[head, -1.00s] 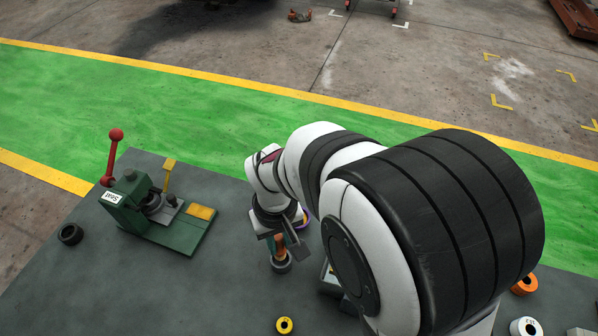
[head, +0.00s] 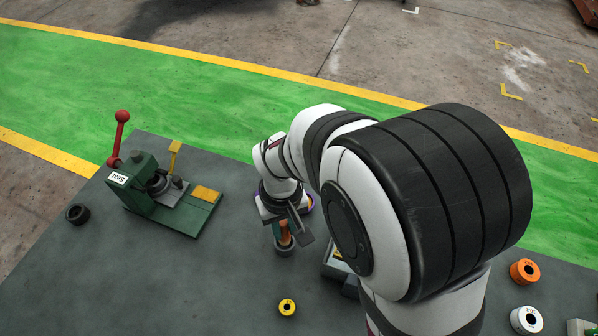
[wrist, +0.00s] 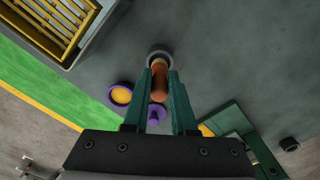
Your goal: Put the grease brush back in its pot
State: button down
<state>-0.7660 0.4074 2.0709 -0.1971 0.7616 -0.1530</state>
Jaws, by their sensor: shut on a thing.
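The grease brush, with its brown-orange handle (head: 284,231), stands roughly upright between the fingers of my gripper (head: 290,228). In the wrist view the green fingers (wrist: 160,82) are shut on the brush handle (wrist: 159,84). The pot is a small grey round cup (head: 285,250) directly below the brush; its rim (wrist: 158,54) shows around the far end of the brush in the wrist view. The brush's lower end is at the pot mouth. I cannot tell how deep it sits, as the fingers and handle hide it.
A purple-rimmed yellow dish (wrist: 120,95) and a small purple piece (wrist: 156,113) are close to the fingers. A green press (head: 160,190) with a red lever stands left. A black ring (head: 77,214) and yellow ring (head: 287,307) lie on the grey table. The front left is clear.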

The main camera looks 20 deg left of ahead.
aim_at(285, 237)
jog(key=shift+f, duration=1.8)
dwell(1.6)
jog(key=c, duration=0.6)
grip_release()
jog(key=shift+c, duration=0.2)
notch_tip(285, 237, up, 16)
jog(key=shift+d, duration=0.1)
